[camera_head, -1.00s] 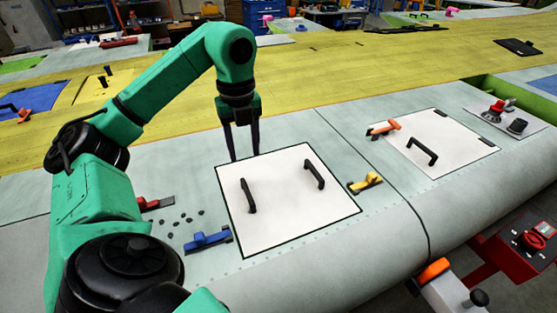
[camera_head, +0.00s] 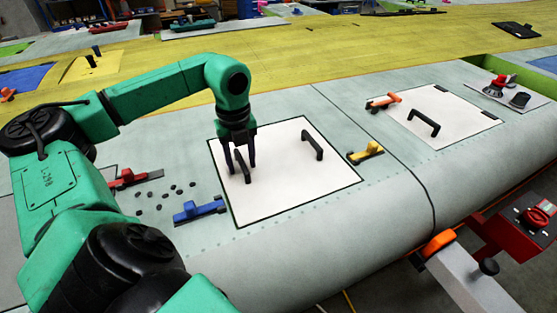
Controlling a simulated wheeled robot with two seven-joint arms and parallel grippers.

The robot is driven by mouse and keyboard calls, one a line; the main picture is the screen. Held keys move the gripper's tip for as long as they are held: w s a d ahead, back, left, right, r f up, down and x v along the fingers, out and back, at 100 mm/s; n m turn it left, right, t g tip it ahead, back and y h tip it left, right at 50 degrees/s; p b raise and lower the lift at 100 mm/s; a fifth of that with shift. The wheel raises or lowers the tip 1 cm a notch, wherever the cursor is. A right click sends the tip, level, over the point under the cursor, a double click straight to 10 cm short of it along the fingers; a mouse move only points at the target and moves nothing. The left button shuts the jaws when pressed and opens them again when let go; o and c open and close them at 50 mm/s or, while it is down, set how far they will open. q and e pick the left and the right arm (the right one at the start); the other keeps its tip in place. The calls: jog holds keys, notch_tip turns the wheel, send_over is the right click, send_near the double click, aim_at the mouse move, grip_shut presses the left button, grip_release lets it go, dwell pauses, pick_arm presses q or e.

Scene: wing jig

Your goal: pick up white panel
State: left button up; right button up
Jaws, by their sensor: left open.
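The white panel (camera_head: 284,182) lies flat on the grey wing surface, inside a dark outline. It has two black handles, a left one (camera_head: 243,168) and a right one (camera_head: 313,145). My left gripper (camera_head: 240,172) is open, pointing down at the panel's left handle. Its fingers appear on either side of that handle; whether they touch it I cannot tell. My right gripper is not in view.
A blue clamp (camera_head: 200,210) and a red clamp (camera_head: 135,178) lie left of the panel, with several dark bits between. A yellow clamp (camera_head: 366,152) sits at its right edge. A second white panel (camera_head: 440,122) with an orange clamp (camera_head: 383,102) lies further right.

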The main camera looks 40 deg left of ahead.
pick_arm(q)
jog(key=shift+w, duration=0.1)
grip_shut()
dwell(1.2)
